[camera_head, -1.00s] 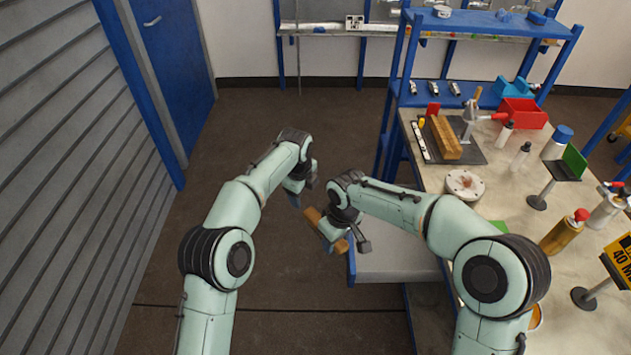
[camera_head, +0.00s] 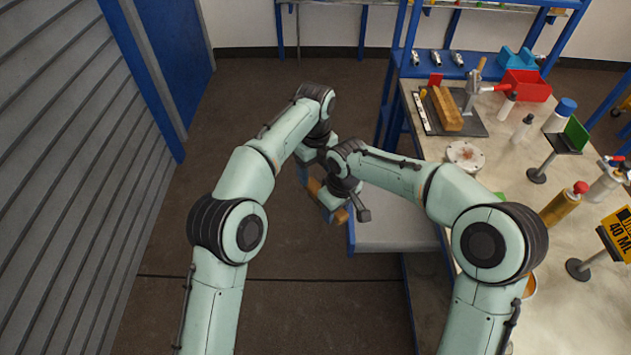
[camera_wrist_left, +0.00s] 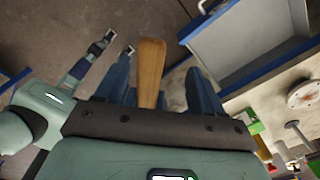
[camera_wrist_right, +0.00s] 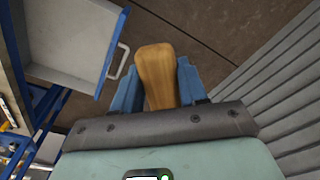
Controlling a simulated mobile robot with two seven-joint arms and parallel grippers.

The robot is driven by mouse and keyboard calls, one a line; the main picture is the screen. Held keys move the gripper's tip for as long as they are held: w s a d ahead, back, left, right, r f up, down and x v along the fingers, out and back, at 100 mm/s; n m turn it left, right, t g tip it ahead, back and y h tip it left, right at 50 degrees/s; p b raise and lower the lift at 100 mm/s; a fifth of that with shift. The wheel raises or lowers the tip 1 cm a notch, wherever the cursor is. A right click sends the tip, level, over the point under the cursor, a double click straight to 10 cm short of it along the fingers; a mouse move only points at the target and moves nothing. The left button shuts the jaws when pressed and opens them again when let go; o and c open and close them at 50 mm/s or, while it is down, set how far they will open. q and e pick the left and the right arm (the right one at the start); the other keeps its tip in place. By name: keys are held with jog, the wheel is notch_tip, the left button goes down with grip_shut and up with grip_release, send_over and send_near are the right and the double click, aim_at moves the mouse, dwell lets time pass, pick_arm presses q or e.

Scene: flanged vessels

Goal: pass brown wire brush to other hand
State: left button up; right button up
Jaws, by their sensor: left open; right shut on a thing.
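The brown wire brush (camera_head: 340,215) is held in the air above the floor, with its wooden ends showing in the head view. My right gripper (camera_head: 331,203) is shut on it; its handle (camera_wrist_right: 156,72) sticks out between the blue fingers in the right wrist view. My left gripper (camera_head: 313,178) is open at the brush's far end. In the left wrist view the wooden handle (camera_wrist_left: 151,68) lies between the spread fingers, closer to the left one, with a gap to the right finger. The bristles are hidden in every view.
A workbench (camera_head: 503,190) stands on the right, with a vise, wooden block, bottles and signs. An open grey drawer (camera_head: 395,228) sits close beside the right gripper. A shuttered wall (camera_head: 70,200) is on the left. The floor between is clear.

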aim_at(316, 181)
pick_arm(q)
notch_tip(316, 181, down, 6)
jog(key=shift+r, duration=0.1)
jog(key=shift+c, duration=0.3)
jog(key=c, duration=1)
jog(key=shift+d, duration=0.1)
jog(key=shift+c, duration=0.3)
pick_arm(e)
jog(key=o, duration=1.2)
jog(key=shift+a, duration=0.1)
jog(key=shift+r, duration=0.1)
